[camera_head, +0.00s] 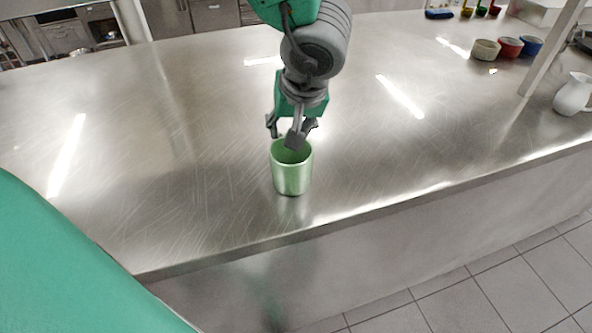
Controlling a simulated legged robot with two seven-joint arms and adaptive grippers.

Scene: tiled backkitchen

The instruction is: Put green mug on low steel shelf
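The green mug (292,178) stands upright on the steel counter (160,160), close to its front edge. An arm reaches down from the top of the head view, and I take its gripper to be my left gripper (289,131). Its fingers are spread at the mug's rim, and one dark fingertip overlaps the mug's opening. I cannot tell whether it touches the mug. No handle shows on the mug. My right gripper is not in view. I cannot make out a low steel shelf for certain.
A white pitcher (574,95) stands at the far right beside a pale post (553,48). A cream bowl (486,50), a red bowl (509,47) and a blue bowl (530,46) sit at the back right. The counter left of the mug is clear.

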